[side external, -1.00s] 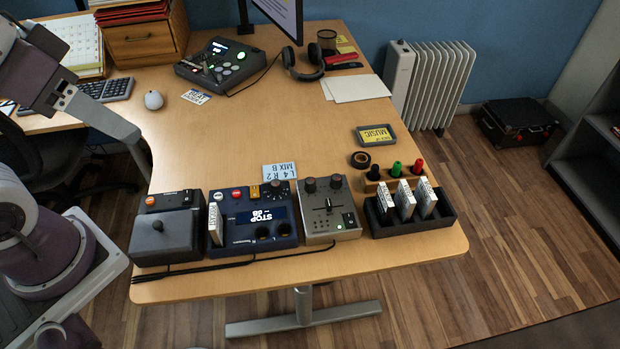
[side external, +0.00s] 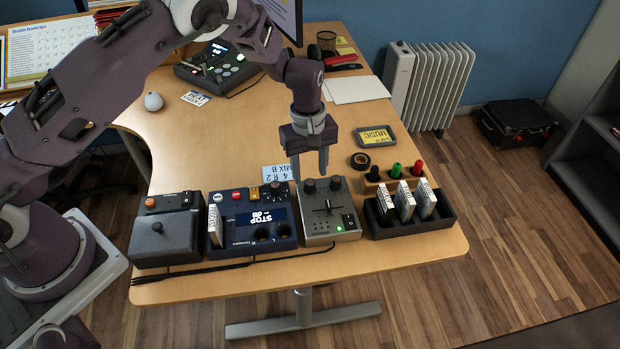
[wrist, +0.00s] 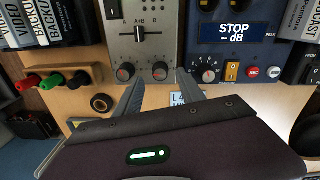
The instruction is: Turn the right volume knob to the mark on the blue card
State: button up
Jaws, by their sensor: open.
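The grey mixer (side external: 330,222) lies near the table's front edge and has two dark knobs. By the upright lettering in the wrist view, the right volume knob (wrist: 160,71) is the one nearer the blue unit. It is the left one in the side view (side external: 309,186). The other knob (wrist: 125,72) is beside it. My gripper (side external: 309,176) points down, open and empty, with its tips close above the right knob. In the wrist view the fingertips flank that knob; contact cannot be told. The blue card (side external: 275,173) behind the blue unit shows "4 R 2" and "MIX B", partly hidden.
The blue unit (side external: 233,230) with knobs and buttons adjoins the mixer. A black tray (side external: 385,232) of upright cassettes, a tape roll (side external: 360,161) and coloured plugs (side external: 396,171) are on its other side. Bare table (side external: 215,140) lies behind the units.

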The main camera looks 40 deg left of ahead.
aim_at(310, 182)
notch_tip(310, 182, down, 4)
jog(key=shift+r, duration=0.15)
jog(key=shift+c, duration=0.3)
grip_shut()
jog(key=m, duration=0.3)
jog(key=shift+m, duration=2.1)
